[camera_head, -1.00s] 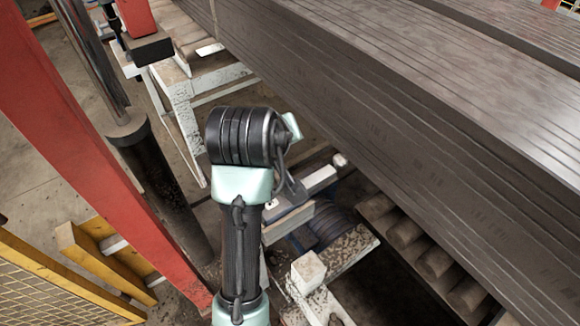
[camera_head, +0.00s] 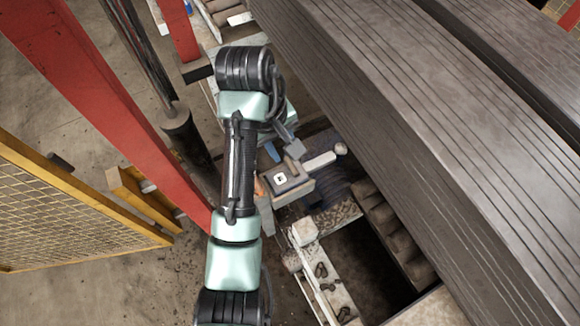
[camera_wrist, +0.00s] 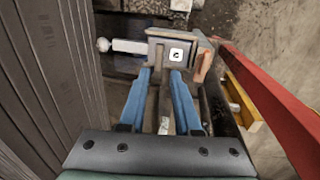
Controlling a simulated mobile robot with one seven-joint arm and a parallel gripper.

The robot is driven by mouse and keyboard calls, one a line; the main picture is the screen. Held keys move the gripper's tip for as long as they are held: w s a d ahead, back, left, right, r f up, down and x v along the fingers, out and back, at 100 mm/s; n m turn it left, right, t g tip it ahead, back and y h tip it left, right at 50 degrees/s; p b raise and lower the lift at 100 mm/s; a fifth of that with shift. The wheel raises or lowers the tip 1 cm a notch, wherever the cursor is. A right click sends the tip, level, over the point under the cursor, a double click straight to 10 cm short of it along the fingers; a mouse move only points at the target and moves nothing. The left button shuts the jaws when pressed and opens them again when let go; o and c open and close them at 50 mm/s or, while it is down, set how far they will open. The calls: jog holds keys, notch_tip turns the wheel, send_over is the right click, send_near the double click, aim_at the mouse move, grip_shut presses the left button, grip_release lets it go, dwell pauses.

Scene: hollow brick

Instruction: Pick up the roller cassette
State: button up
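A grey block with a white square marker, which looks like the roller cassette (camera_head: 292,183), sits below my arm in the head view. In the wrist view the cassette (camera_wrist: 190,42) is at the top centre, just past my fingertips. A pale bar with a round knob (camera_wrist: 103,45) sticks out to its left, and an orange part (camera_wrist: 205,66) is at its right. My gripper (camera_wrist: 162,73) has two blue fingers with a clear gap between them. It is open, with its tips close to the cassette's near edge. I cannot tell whether they touch it. In the head view my arm partly hides the gripper (camera_head: 274,150).
A long stack of dark grey slabs (camera_head: 400,120) fills the right side. A red post (camera_head: 110,110) stands at the left, near a yellow mesh fence (camera_head: 70,195). Rollers (camera_head: 385,215) and a dirty white frame (camera_head: 325,275) lie beside the cassette.

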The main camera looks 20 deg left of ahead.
aim_at(291, 167)
jog(key=f+b, duration=0.3)
jog(key=f, duration=0.1)
jog(key=w+f+b, duration=0.1)
jog(key=f+b, duration=0.1)
jog(key=shift+d+f+b, duration=0.25)
jog(key=shift+d+b, duration=0.1)
jog(key=shift+d, duration=0.05)
jog(key=shift+w+d+f+p, duration=0.15)
jog(key=shift+f+p, duration=0.2)
jog(key=shift+f, duration=0.5)
jog(key=shift+w+a+f+p, duration=0.1)
jog(key=shift+w+f+p, duration=0.15)
jog(key=shift+f, duration=0.6)
jog(key=shift+w+d+f+p, duration=0.1)
jog(key=shift+f+p, duration=0.3)
jog(key=shift+f, duration=0.45)
grip_shut()
